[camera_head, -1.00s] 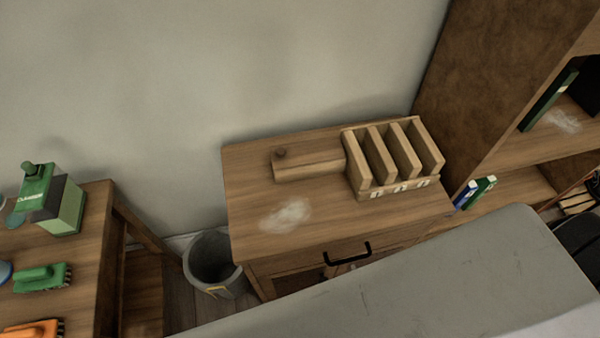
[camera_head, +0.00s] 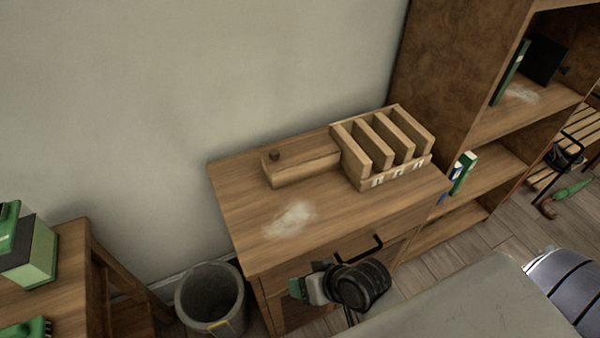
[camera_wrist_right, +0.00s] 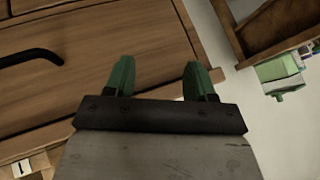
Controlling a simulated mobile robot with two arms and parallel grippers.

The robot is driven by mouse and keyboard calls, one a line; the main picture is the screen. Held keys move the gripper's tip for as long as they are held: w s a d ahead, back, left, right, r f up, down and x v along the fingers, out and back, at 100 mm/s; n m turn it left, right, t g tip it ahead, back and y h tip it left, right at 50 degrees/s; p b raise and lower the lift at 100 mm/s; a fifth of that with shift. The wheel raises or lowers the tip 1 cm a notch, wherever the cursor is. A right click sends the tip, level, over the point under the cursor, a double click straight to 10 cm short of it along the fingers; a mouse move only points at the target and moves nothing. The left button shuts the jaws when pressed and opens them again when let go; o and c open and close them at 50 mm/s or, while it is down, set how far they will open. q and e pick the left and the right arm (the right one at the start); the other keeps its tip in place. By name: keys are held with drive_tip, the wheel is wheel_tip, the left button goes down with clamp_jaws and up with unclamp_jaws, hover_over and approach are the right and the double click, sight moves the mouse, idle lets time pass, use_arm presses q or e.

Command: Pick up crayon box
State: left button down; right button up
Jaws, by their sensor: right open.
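No box in view is readable as a crayon box. A green box with a pale side (camera_head: 30,262) stands on the left table in the head view. A similar green box shows in the right wrist view (camera_wrist_right: 280,68). A long wooden box with a dark knob (camera_head: 302,168) lies on the desk. My right gripper (camera_head: 298,288) is in front of the desk, below the drawer handle and well to the right of the green box. Its green fingertips are apart and empty in the right wrist view (camera_wrist_right: 158,78). My left gripper is not in view.
The desk (camera_head: 240,200) has a slotted wooden organizer (camera_head: 388,172) and a black drawer handle (camera_head: 358,250). A grey bin (camera_head: 208,300) stands between the desk and the left table (camera_head: 75,290). A bookshelf (camera_head: 430,70) stands at the right.

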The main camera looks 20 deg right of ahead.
drive_tip(key=w+a+r+m+t+y, duration=0.3)
drive_tip(key=w+r+m+t+y, duration=0.1)
drive_tip(key=r+m, duration=0.25)
drive_tip(key=w+a+r+m+t+y, duration=0.3)
drive_tip(key=w+r+m+t, duration=0.15)
drive_tip(key=r, duration=0.35)
drive_tip(key=m+t+h+b, duration=0.1)
drive_tip(key=m+t+h, duration=0.3)
drive_tip(key=m+h, duration=1.35)
approach(276, 156)
drive_tip(key=m+y, duration=0.2)
drive_tip(key=d+r+m+y, duration=0.1)
drive_tip(key=m+y, duration=0.1)
drive_tip(key=d+r+m+y, duration=0.1)
drive_tip(key=m+y, duration=0.1)
drive_tip(key=shift+s+d, duration=0.15)
drive_tip(key=shift+d, duration=0.05)
drive_tip(key=shift+d+f+m+g, duration=0.2)
drive_tip(key=shift+m+g, duration=0.05)
drive_tip(key=shift+m, duration=0.3)
drive_tip(key=w, duration=0.5)
drive_tip(key=shift+w+f, duration=0.1)
drive_tip(key=shift+w, duration=3)
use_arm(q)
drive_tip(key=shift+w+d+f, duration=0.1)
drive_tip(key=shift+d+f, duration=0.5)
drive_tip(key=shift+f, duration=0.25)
use_arm(e)
drive_tip(key=shift+s, duration=0.1)
drive_tip(key=shift+c, duration=0.4)
